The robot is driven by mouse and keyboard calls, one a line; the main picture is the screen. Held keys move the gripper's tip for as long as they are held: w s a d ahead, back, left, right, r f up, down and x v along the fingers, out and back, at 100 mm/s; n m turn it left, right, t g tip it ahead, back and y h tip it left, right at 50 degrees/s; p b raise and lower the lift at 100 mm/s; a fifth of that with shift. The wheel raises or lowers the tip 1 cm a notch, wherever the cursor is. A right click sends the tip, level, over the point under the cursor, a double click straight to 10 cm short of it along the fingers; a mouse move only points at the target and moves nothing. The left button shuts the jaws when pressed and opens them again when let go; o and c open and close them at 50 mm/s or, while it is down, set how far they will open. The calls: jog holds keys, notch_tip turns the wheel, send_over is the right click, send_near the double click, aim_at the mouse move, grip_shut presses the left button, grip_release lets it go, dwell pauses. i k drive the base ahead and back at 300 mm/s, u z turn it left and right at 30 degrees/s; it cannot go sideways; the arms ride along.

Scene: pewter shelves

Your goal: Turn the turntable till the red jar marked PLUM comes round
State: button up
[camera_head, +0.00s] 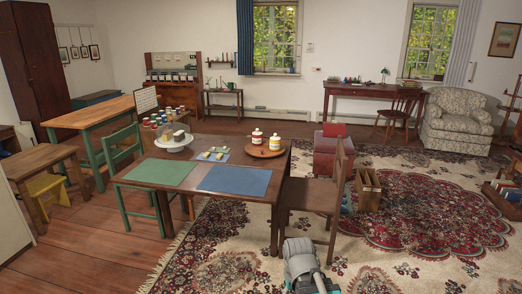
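A round brown wooden turntable (262,154) sits on the right part of the dark wooden table (240,209). Two pale lidded jars stand on it: a left jar (257,137) near its back and a right jar (274,143) near its right side. Both show reddish and yellowish bands, but they are too small for me to read any marking. I cannot tell whether either is the PLUM jar. A grey and teal part of my arm shows at the bottom centre, well in front of the table. My gripper is not discernible.
A green mat (160,172) and a blue mat (235,181) lie along the table's front. A white cake stand (173,143) stands at the left. A brown chair (315,198) blocks the table's right side; a green chair (122,150) is at the left. Rug floor in front is open.

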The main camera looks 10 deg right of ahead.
aim_at(265, 146)
jog(key=z, duration=0.05)
jog(key=i, duration=1)
